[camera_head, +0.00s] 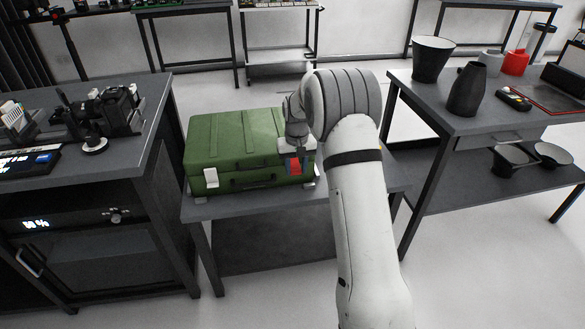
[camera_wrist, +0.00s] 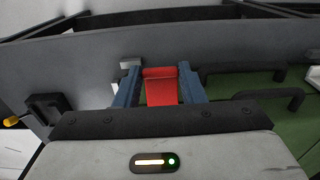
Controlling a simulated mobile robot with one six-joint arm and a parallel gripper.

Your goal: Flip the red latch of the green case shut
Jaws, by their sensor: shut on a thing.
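The green case (camera_head: 225,140) lies closed on a low dark table, its lid down. The red latch (camera_head: 295,166) is on the right part of its front face, partly hidden by my gripper in the head view. In the wrist view the red latch (camera_wrist: 160,88) sits between two blue fingers. My gripper (camera_wrist: 160,92) is shut on the red latch, at the case's front. A white latch (camera_head: 212,181) shows at the left of the case's front. Two black handles show to the right in the wrist view.
The low table (camera_head: 235,204) has a little bare room in front of the case. A dark workbench (camera_head: 130,160) with cameras stands close at left. A table (camera_head: 440,112) with dark vases stands at right.

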